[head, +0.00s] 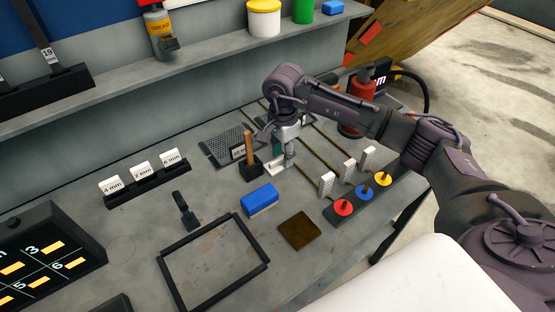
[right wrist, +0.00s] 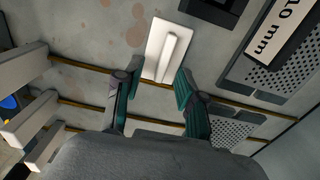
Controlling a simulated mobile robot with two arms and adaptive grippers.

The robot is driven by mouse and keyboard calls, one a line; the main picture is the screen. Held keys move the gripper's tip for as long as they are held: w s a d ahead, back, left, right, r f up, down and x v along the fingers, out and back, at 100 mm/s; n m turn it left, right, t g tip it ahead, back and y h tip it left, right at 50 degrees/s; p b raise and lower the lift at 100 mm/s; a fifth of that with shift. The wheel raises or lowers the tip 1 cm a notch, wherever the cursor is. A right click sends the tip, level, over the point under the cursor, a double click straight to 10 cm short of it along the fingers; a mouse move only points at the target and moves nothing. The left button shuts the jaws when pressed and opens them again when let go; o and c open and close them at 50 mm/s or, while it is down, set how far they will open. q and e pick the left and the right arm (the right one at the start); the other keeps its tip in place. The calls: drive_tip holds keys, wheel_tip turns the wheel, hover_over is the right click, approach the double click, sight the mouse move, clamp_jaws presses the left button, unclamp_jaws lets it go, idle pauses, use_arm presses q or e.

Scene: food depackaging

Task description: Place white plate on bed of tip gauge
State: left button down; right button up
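The white plate (right wrist: 157,37) lies flat on the table in the right wrist view, with a raised white bar along it. In the head view it shows in part below my right gripper (head: 283,158). My right gripper also shows in the right wrist view (right wrist: 157,76), its two green-padded fingers apart. The plate's near end is between and just beyond the fingertips; I cannot tell whether they touch it. A dark perforated metal bed (head: 225,148) is left of the gripper, with a "10 mm" sign (right wrist: 282,32); I cannot tell whether it is the tip gauge. My left gripper is not in view.
A wooden-handled tool in a black block (head: 250,165) stands close left of the gripper. A blue box (head: 260,200), a brown square (head: 299,231) and a black frame (head: 212,262) lie nearer. Thin rods ending in white blocks (head: 326,184) cross the table at right.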

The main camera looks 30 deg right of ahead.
drive_tip(key=shift+f, duration=0.2)
clamp_jaws()
idle(0.3)
